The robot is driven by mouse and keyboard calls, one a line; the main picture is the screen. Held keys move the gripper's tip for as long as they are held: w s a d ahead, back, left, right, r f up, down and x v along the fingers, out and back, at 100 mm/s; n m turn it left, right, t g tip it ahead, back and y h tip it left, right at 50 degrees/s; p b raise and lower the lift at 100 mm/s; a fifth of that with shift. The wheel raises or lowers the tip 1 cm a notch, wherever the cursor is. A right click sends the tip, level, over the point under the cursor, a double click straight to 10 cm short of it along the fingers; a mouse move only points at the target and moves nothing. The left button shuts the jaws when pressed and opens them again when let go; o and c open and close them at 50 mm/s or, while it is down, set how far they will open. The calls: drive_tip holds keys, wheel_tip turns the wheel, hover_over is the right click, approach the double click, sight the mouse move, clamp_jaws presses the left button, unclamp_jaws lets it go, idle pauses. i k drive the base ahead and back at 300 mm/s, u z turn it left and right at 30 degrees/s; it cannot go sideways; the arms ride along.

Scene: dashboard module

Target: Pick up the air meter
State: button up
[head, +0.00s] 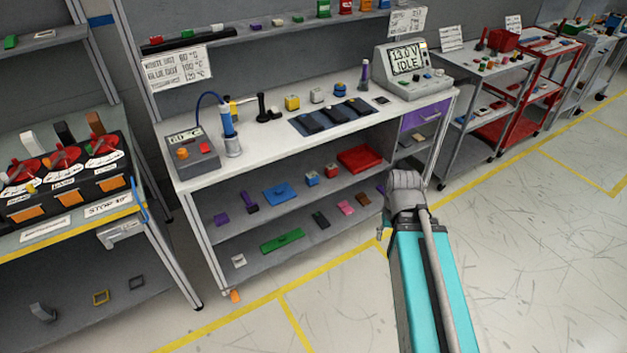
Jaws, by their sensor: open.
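I cannot tell which thing in the head view is the air meter; nothing readable carries that name. Two boxes with displays stand on the white workbench (270,133). The grey display unit (410,72) at its right end reads "13.0 V IDLE". A smaller dark grey unit (192,150) at its left end has a temperature readout and an orange knob. My arm reaches in from the bottom right, over the floor in front of the bench. Its turquoise link and grey joint show, but my gripper is not visible.
Small tools, coloured blocks and a dark blue mat (335,116) lie on the bench. Its lower shelf (300,215) holds several coloured parts. The floor at right is clear.

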sight(312, 178)
drive_tip(key=u, duration=0.1)
drive_tip(key=i, duration=1)
drive_tip(key=z, duration=0.1)
